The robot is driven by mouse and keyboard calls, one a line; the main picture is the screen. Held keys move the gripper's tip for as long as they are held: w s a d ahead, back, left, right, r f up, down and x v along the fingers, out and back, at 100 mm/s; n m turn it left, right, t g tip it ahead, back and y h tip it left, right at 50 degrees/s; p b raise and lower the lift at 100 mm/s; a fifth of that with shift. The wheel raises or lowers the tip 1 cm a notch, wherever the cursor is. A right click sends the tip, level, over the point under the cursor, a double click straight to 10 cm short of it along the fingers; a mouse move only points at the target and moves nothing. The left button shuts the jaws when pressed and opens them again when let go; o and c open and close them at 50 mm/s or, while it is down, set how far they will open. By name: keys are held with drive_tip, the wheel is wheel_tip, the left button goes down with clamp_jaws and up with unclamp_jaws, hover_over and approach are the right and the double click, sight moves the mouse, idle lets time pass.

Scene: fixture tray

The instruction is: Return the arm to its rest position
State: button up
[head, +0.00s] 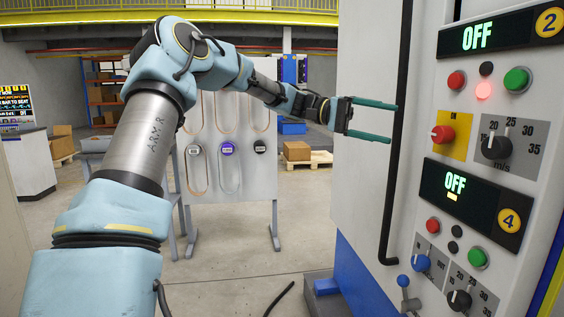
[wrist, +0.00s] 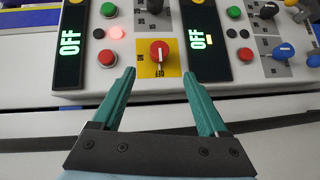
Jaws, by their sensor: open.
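My gripper (head: 392,121) is at the end of my outstretched arm, in front of the white machine cabinet in the head view. Its two green fingers are spread apart with nothing between them. In the wrist view my gripper (wrist: 163,92) points toward the control panel (wrist: 110,75). The red rotary switch (wrist: 160,52) on its yellow plate lies just beyond the fingertips, and I see no contact. In the head view this red switch (head: 442,134) is to the right of the fingers. The upper display (head: 479,37) and the lower display (head: 456,183) both read OFF.
A long black vertical bar (head: 392,200) runs along the cabinet close to the fingertips. Black knobs, coloured buttons and a blue-balled lever (head: 403,281) are on the panel. A white display board (head: 230,160) on legs stands behind my arm. Open floor (head: 240,265) lies below.

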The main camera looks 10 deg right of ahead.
drive_tip(key=a+f+n+t+y, duration=0.2)
drive_tip(key=a+f+n+t, duration=0.15)
drive_tip(key=a+f, duration=0.4)
drive_tip(key=a+f+n+t+y, duration=0.2)
drive_tip(key=a+f+t+y, duration=0.15)
drive_tip(key=f, duration=0.65)
drive_tip(key=s+a+f+n+t+y, duration=0.1)
drive_tip(key=a+f+t, duration=0.1)
drive_tip(key=a, duration=0.8)
drive_tip(key=s+a+f+n+t+y, duration=0.1)
drive_tip(key=s+a+f+t+y, duration=0.1)
drive_tip(key=a, duration=0.9)
drive_tip(key=s+a+f+n+t+y, duration=0.2)
drive_tip(key=a+f+t, duration=0.1)
drive_tip(key=a, duration=0.7)
drive_tip(key=shift+s+a+f, duration=0.15)
drive_tip(key=shift+f, duration=0.7)
drive_tip(key=shift+y, duration=0.25)
drive_tip(key=shift+c, duration=0.4)
